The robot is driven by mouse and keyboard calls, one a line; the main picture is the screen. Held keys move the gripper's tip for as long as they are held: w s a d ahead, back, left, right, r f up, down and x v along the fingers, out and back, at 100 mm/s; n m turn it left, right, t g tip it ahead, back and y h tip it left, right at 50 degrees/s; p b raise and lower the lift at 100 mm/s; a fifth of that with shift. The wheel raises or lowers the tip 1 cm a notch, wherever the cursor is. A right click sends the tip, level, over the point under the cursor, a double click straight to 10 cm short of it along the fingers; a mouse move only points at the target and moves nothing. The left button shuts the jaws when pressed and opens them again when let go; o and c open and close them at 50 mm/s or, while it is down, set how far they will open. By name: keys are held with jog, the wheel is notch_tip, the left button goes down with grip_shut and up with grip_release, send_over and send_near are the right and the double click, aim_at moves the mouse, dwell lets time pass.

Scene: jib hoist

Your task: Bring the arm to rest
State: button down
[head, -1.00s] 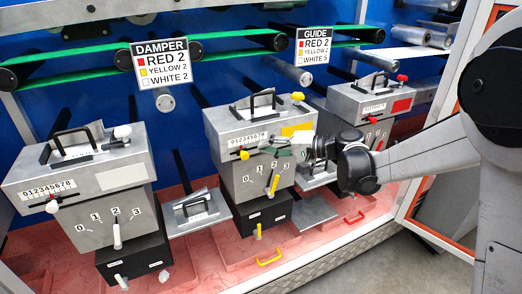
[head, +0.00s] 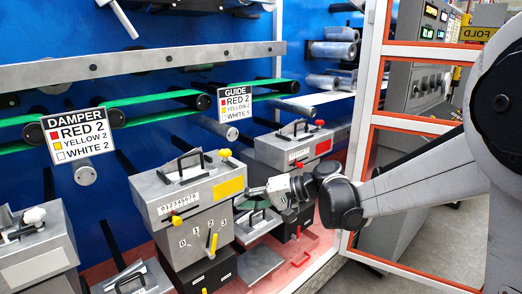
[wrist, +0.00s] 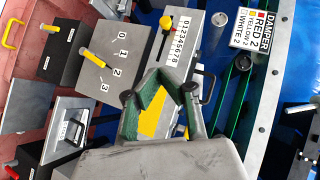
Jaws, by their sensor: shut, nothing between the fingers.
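My gripper (head: 246,200) is at the end of my arm in the head view, just right of the yellow-marked unit (head: 185,205) and in front of the gap beside it. In the wrist view, its green-padded fingers (wrist: 163,78) are shut with nothing held. The yellow panel (wrist: 152,113) of that unit shows behind the fingers. That unit has a yellow slider knob (head: 177,220) beside a number scale and a yellow lever (head: 213,242) below. Whether the gripper touches anything is not clear, but it looks apart from the unit.
A red-marked unit (head: 296,150) stands right of the gripper, and a white-knobbed unit (head: 35,250) at left. DAMPER (head: 78,136) and GUIDE (head: 236,104) signs hang above. An orange-edged frame (head: 400,200) stands at right, behind my arm.

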jog(key=s+d+m+t+h+p, duration=0.1)
jog(key=s+d+t+h, duration=0.4)
jog(key=s+d+h, duration=0.8)
jog(key=s+d+p, duration=0.1)
jog(key=s+d, duration=1.1)
jog(key=d, duration=0.2)
jog(key=shift+s+d+r, duration=0.15)
jog(key=shift+s, duration=0.05)
